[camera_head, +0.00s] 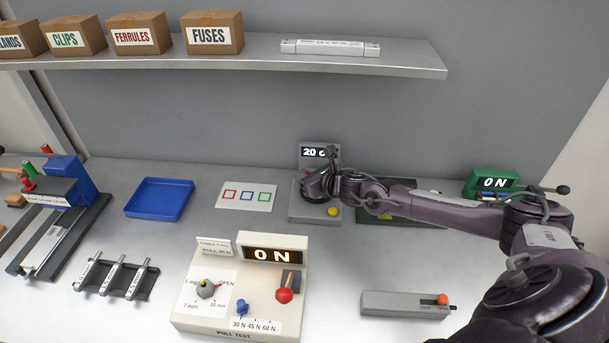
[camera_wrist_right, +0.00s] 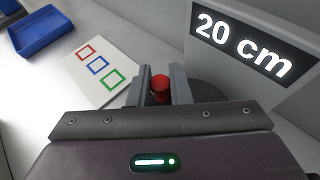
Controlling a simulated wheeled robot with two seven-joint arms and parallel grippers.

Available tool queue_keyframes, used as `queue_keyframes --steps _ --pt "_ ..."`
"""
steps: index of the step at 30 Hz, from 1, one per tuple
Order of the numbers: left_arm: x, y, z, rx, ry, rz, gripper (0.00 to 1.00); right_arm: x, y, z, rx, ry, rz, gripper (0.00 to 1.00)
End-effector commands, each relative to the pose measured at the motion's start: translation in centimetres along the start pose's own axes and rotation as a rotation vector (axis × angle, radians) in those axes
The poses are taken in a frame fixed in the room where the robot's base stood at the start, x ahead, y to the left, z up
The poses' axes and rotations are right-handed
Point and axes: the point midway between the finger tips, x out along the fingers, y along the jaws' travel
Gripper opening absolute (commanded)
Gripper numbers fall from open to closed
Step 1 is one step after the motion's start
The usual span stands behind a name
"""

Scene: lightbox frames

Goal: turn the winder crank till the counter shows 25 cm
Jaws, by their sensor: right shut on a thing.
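The winder (camera_head: 301,205) is a grey unit at the back middle of the bench, with a yellow button on its front. Its counter (camera_head: 313,152) reads 20 cm; the counter also shows clearly in the right wrist view (camera_wrist_right: 243,45). My right gripper (camera_head: 318,184) reaches in from the right over the winder and hides much of it. In the right wrist view the gripper's two fingers are closed around the red crank knob (camera_wrist_right: 160,84). The rest of the crank is hidden. My left gripper is not in view.
A card with coloured squares (camera_head: 246,196) and a blue tray (camera_head: 159,198) lie left of the winder. A pull-test box (camera_head: 190,318) stands in front, and a grey box with an orange button (camera_head: 390,303) at front right. A shelf (camera_head: 420,62) hangs above.

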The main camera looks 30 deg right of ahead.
Motion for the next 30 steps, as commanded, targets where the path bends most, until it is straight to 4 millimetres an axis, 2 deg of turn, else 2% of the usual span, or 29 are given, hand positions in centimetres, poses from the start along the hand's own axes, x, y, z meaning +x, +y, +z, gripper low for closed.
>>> queue_keyframes --steps 11,21,30 --pt "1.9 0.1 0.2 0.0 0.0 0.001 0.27 0.8 -0.7 0.0 0.117 -0.003 -0.272 0.0" --pt "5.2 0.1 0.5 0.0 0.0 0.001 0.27 1.2 -1.7 0.1 0.229 -0.005 -0.542 0.0" --pt "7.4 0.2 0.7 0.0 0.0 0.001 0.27 1.1 -2.4 0.2 0.294 -0.004 -0.703 0.0"
